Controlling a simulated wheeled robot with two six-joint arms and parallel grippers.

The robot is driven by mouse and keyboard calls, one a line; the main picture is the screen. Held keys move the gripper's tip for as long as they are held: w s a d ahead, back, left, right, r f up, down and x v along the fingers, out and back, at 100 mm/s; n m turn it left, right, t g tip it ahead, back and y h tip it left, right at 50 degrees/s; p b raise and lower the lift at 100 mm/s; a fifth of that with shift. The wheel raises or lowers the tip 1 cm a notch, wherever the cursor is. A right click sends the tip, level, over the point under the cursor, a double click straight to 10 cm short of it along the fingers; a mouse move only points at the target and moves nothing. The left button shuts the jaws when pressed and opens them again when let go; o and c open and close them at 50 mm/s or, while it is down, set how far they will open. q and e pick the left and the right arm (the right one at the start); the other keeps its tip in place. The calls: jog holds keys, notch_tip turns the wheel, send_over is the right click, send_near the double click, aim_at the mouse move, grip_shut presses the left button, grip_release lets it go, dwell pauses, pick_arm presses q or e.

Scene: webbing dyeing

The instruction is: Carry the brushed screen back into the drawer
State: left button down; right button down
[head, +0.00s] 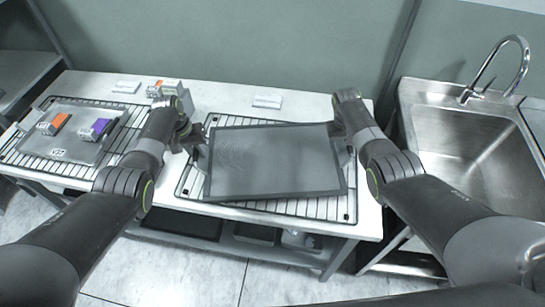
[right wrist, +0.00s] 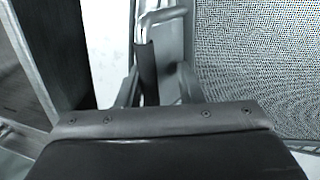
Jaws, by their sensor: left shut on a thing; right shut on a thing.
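The screen (head: 272,165) is a grey mesh sheet in a dark rectangular frame, lying slightly tilted in the picture over a wire rack on the white table. My left gripper (head: 203,152) is shut at its left edge, and my right gripper (head: 341,136) is shut at its right edge. In the right wrist view the mesh (right wrist: 260,65) fills the right side, and my right gripper (right wrist: 150,82) closes around a metal handle (right wrist: 162,16) beside it. The fingertips of my left gripper are partly hidden. I cannot clearly make out the drawer.
A wire rack (head: 350,205) lies under the screen. At the left, another rack (head: 12,150) carries a grey tray (head: 72,140) with an orange block (head: 60,123) and a purple block (head: 101,126). Small boxes (head: 168,88) stand at the back. A steel sink (head: 470,150) is at the right.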

pick_arm(q)
jog(key=shift+a, duration=0.2)
pick_arm(e)
jog(key=shift+d, duration=0.25)
pick_arm(q)
jog(key=shift+w+r, duration=0.1)
jog(key=shift+r, duration=0.1)
pick_arm(e)
jog(key=shift+r, duration=0.25)
